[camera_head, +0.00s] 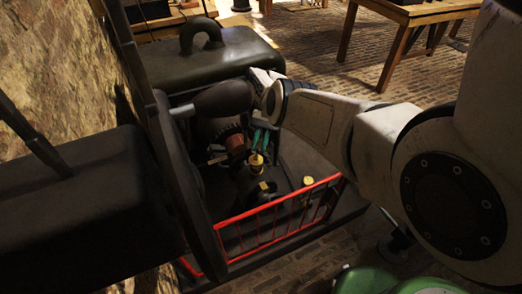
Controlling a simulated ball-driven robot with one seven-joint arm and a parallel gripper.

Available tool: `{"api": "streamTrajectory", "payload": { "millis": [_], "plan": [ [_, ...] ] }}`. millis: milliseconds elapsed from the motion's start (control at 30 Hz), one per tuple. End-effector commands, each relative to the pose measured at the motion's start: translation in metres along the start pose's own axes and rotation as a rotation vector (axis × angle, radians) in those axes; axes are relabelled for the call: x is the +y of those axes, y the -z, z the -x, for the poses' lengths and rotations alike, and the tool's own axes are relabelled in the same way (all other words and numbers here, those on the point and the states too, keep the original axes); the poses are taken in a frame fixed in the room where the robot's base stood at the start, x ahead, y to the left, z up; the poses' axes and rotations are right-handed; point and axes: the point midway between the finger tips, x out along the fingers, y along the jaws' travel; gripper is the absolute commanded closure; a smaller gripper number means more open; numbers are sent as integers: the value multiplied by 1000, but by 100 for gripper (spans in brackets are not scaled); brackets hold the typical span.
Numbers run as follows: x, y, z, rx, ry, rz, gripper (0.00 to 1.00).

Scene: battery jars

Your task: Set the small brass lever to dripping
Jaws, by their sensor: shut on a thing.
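A small brass piece (257,160), which looks like the lever on its oiler, stands amid the dark machine behind the red railing. My gripper (261,143) reaches down from the upper right, and its teal fingers are shut on the top of this brass piece. The fingers hide its upper end, so I cannot tell which way the lever is set.
Other brass fittings (308,181) sit nearby on the machine. A red railing (270,221) runs along its front. A large dark wheel (165,180) and a stone wall (60,60) close off the left. A wooden table (410,14) stands at the back right, with brick floor (325,48) clear before it.

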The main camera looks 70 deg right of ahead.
Motion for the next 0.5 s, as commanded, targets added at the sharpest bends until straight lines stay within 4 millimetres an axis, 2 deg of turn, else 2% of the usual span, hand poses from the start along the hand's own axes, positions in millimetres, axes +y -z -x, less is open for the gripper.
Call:
{"api": "streamTrajectory", "payload": {
  "millis": [33, 500],
  "plan": [
    [-2, 4, -2, -3, 3, -2, 100],
    [-2, 1, 1, -35, -7, -24, 100]
  ]
}}
